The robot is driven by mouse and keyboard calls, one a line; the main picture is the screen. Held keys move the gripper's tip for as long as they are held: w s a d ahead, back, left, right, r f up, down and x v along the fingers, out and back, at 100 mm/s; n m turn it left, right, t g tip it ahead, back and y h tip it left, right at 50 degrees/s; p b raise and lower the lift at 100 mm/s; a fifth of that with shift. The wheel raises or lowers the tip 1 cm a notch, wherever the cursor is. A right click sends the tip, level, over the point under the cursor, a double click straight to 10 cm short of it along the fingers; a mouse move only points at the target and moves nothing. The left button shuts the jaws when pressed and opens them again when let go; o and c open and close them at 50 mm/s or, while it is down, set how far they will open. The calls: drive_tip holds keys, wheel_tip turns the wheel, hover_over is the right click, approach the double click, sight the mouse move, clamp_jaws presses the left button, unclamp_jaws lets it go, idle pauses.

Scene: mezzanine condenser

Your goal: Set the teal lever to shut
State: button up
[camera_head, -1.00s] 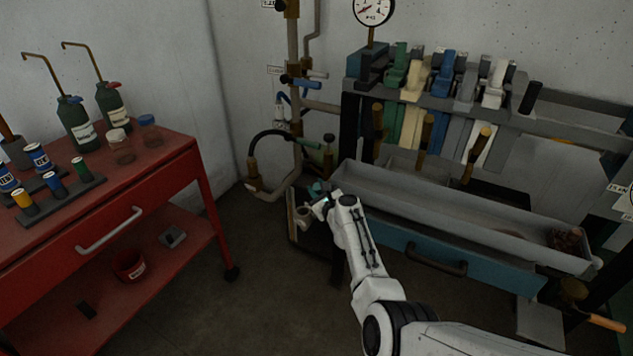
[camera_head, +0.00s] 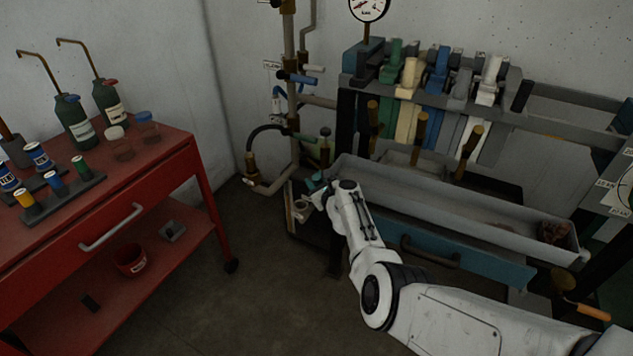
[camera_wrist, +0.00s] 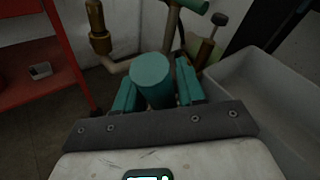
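A teal cylindrical piece (camera_wrist: 151,72), which looks like the end of the teal lever's grip, stands between the two teal fingers of my gripper (camera_wrist: 156,80) in the wrist view. The fingers lie on either side of it, with a narrow gap at the right finger. Contact on the left cannot be told. In the head view my gripper (camera_head: 314,193) is low beside the pipework, at the left end of the grey trough. The lever's pivot and lower part are hidden there by the gripper and wrist.
A grey trough (camera_head: 450,205) runs close along the right of my arm. A vertical pipe with valves (camera_head: 291,100) stands behind. A red cart (camera_head: 150,180) is at left, with bare floor between.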

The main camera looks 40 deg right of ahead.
drive_tip(key=shift+o, duration=1.1)
